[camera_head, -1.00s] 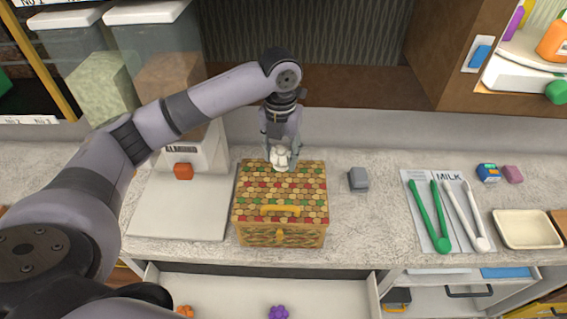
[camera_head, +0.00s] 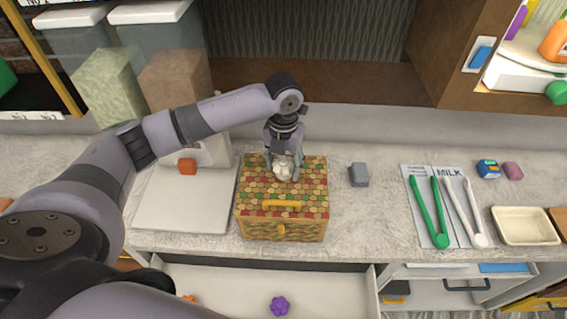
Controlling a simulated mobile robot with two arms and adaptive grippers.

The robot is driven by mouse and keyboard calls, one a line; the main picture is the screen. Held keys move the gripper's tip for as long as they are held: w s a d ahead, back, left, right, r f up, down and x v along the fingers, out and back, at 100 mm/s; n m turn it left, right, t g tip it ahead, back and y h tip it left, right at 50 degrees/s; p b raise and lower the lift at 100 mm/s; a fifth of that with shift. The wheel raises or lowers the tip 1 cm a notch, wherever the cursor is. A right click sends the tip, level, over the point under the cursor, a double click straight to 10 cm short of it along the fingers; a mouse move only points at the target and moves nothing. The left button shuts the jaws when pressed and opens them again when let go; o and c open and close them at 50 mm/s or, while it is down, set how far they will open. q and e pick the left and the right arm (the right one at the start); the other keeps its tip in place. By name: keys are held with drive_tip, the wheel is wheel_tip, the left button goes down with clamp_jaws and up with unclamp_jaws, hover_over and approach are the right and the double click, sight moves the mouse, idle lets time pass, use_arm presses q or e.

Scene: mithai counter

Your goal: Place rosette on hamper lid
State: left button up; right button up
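The hamper (camera_head: 283,228) is a woven box with a closed, multicoloured scale-patterned lid (camera_head: 312,190) and a yellow handle. It stands on the counter in the middle of the head view. My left gripper (camera_head: 284,174) points down over the back part of the lid. A white rosette (camera_head: 283,167) sits between its fingers, and the fingers appear closed on it. The rosette is at or just above the lid; I cannot tell whether it touches. My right gripper is not in view.
An open drawer (camera_head: 220,284) below the counter holds a purple rosette (camera_head: 279,306) and an orange one. A grey block (camera_head: 359,174), green tongs (camera_head: 437,225) and white tongs (camera_head: 470,215) lie right of the hamper. A cream tray (camera_head: 526,226) is farther right.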

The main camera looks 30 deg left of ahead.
sight(284, 162)
use_arm(q)
drive_tip(key=shift+o, duration=0.9)
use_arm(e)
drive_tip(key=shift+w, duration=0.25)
use_arm(q)
drive_tip(key=shift+r, duration=0.25)
wheel_tip(284, 162, up, 10)
drive_tip(key=b, duration=0.4)
drive_tip(key=shift+r, duration=0.95)
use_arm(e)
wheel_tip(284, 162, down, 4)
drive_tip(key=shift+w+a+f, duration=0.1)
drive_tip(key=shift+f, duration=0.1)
use_arm(q)
drive_tip(key=shift+s+f, duration=0.1)
